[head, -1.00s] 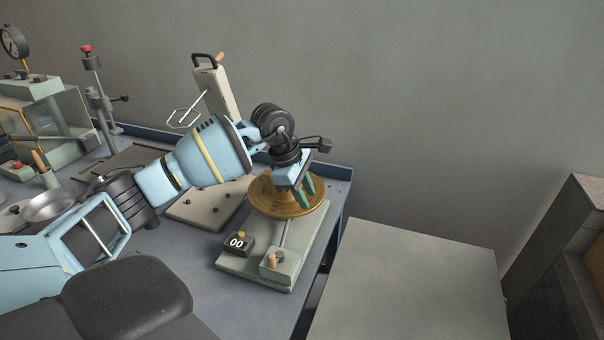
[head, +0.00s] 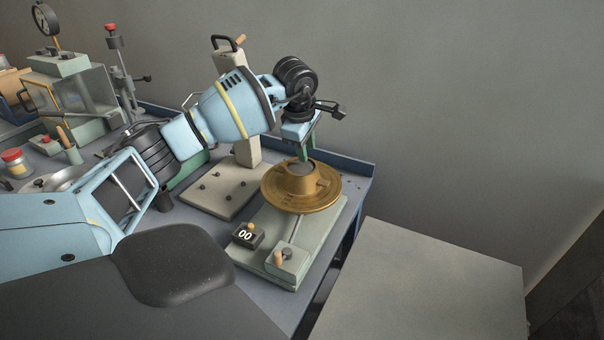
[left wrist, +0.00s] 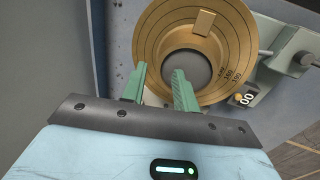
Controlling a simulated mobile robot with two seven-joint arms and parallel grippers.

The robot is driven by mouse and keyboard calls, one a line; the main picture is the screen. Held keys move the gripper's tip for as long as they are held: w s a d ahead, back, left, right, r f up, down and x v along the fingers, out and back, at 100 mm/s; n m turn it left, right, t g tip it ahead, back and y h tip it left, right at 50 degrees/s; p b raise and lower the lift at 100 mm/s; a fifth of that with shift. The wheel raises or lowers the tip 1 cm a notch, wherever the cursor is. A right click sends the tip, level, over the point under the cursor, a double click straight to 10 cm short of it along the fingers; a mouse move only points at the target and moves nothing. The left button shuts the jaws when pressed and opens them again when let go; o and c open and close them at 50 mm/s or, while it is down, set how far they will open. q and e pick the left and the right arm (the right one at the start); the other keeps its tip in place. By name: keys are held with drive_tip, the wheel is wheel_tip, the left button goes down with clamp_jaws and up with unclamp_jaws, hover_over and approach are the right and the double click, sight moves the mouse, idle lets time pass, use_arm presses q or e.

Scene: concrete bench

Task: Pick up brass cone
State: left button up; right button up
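A brass, cone-shaped piece with a flat grey top (head: 302,181) stands in the middle of a round brass dial plate (head: 328,197). In the left wrist view the dial plate (left wrist: 147,45) shows from above, with a grey round centre (left wrist: 189,66). My left gripper (head: 307,152) is just above and behind the cone's top in the head view. Its green fingers (left wrist: 159,72) are apart with nothing between them, at the near left side of the cone. Whether a finger touches the cone is hard to tell. My right gripper is not in view.
The dial stands on a pale base (head: 262,235) with a black "00" counter (head: 248,236) and a small knobbed block (head: 287,261). A pale upright stand (head: 246,155) is behind. A bare grey surface (head: 430,280) lies to the right, past the bench edge.

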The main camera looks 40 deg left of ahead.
use_arm(q)
drive_tip(key=x, duration=0.5)
clamp_jaws()
